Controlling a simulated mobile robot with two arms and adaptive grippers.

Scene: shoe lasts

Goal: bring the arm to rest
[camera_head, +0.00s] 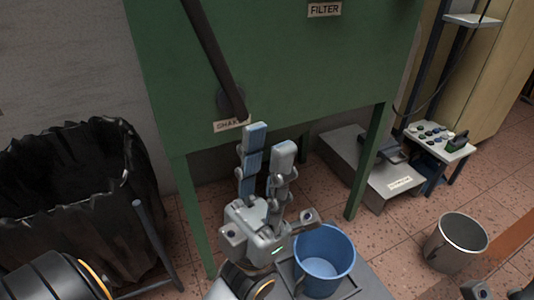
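My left gripper (268,150) points up in the middle of the head view, in front of the green cabinet. Its two blue-grey fingers stand apart with a narrow gap and nothing between them. Grey parts at the bottom right edge look like a piece of my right gripper (478,290); its fingers cannot be made out. A blue bucket (325,262) stands just right of the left gripper's base, on a grey tray-like surface.
The green cabinet (270,65) on legs has a dark lever (212,50) hanging down its front. A black-lined bin (70,190) stands at left. A metal bucket (455,243) stands on the tiled floor at right. A small table with a control box (438,140) is behind it.

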